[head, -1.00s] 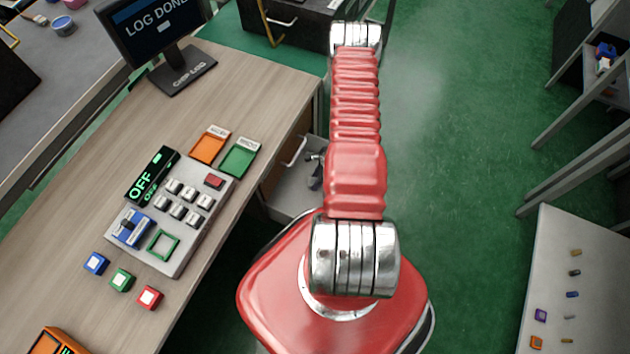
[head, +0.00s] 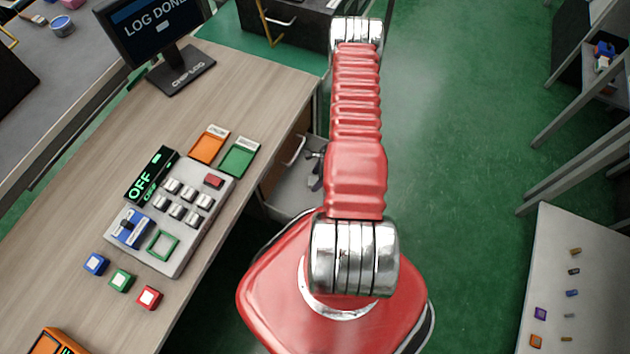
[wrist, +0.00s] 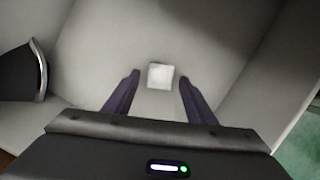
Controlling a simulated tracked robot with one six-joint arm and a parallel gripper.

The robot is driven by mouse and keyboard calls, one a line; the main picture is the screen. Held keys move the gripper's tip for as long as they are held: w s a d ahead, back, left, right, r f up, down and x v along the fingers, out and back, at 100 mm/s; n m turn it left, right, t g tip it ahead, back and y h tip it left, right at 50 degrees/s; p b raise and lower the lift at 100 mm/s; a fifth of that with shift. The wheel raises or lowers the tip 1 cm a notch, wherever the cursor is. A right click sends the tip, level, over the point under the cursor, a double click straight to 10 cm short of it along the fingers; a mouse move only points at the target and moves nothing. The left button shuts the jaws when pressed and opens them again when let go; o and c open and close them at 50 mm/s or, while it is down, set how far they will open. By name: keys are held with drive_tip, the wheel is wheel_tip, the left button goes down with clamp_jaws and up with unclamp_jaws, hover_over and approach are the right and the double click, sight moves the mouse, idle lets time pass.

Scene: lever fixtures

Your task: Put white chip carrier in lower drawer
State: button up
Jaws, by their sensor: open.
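The white chip carrier (wrist: 161,76) is a small pale square in the wrist view. It shows against the light grey inside of the open drawer (head: 289,190). My gripper (wrist: 160,79) is open, with its two dark purple fingers on either side of the carrier and a gap at each side. I cannot tell how far the fingertips are above the drawer floor. In the head view my red arm hides most of the drawer and the carrier.
A drawer handle (wrist: 41,70) on a dark front is at the left of the wrist view. On the desk (head: 255,85) are a button panel (head: 178,222), an orange tray (head: 208,146), a green tray (head: 239,158) and several coloured blocks.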

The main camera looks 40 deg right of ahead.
drive_tip(key=v, duration=1.1)
drive_tip(key=shift+w, duration=0.1)
idle(0.6)
